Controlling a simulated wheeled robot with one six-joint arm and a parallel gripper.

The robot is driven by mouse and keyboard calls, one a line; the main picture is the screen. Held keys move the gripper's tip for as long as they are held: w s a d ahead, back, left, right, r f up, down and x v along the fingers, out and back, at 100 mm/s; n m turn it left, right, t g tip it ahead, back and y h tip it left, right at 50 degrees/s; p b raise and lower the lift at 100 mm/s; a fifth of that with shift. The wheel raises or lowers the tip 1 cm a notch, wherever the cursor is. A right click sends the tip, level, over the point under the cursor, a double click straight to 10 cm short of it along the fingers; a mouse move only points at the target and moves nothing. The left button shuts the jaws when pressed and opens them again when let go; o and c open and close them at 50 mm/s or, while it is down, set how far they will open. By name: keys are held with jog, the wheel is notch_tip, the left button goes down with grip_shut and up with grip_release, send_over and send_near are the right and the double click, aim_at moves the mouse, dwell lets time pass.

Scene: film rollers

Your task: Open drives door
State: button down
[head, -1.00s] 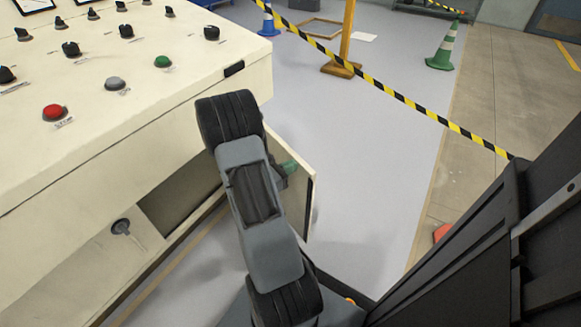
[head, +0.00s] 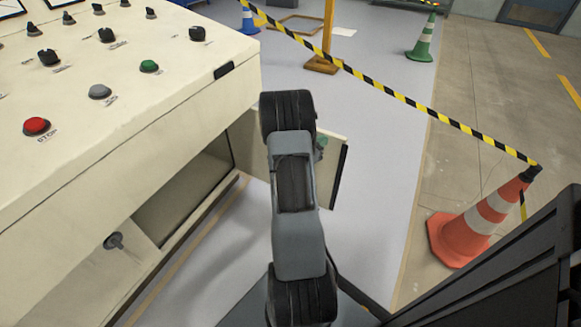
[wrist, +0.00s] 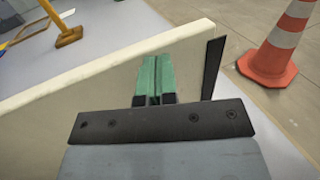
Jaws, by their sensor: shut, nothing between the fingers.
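The cream drives door (head: 332,180) stands swung out from the low front of the control cabinet, partly hidden behind my arm. The opening (head: 188,198) beside it shows a dark inside. In the wrist view the door (wrist: 60,112) runs across the picture as a pale panel, with a dark strip at its free edge. My gripper (wrist: 153,72) has green fingers, which are shut together and empty. They lie in front of the door's face, near its free edge; I cannot tell whether they touch it. In the head view the gripper (head: 320,146) is mostly hidden by my arm.
The cabinet top (head: 150,110) carries knobs and red, grey and green buttons. A key-like knob (head: 113,241) sits on the lower front panel. An orange cone (head: 480,218) stands at right, holding striped tape (head: 430,113). A green cone (head: 422,40) stands farther off. Grey floor right of the door is clear.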

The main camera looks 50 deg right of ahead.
jog(key=s+a+p, duration=0.3)
jog(key=a, duration=1)
jog(key=shift+a, duration=0.4)
jog(key=s+a+r+m+g+y+p, duration=0.1)
jog(key=a+r+m+g+y+p, duration=0.25)
jog(key=r+p, duration=0.5)
jog(key=s+a+r+m+y+p, duration=0.15)
jog(key=a+r+m+p, duration=0.35)
jog(key=r, duration=0.7)
jog(key=w+a+r+m+t+y+p, duration=0.1)
jog(key=a+r+m+t+y+p, duration=0.2)
jog(key=a+r+t+y+p, duration=0.2)
jog(key=w+a+r+m+t+y+p, duration=0.2)
jog(key=a+r+m+t+y+p, duration=0.2)
jog(key=a+r+y+p, duration=0.4)
jog(key=a+r+t+p, duration=0.1)
jog(key=a+r+p, duration=0.3)
jog(key=a+r, duration=0.5)
notch_tip(320, 180, up, 3)
jog(key=shift+a+r, duration=0.2)
jog(key=shift+a, duration=0.1)
jog(key=shift+d+m, duration=0.1)
jog(key=shift+m, duration=0.25)
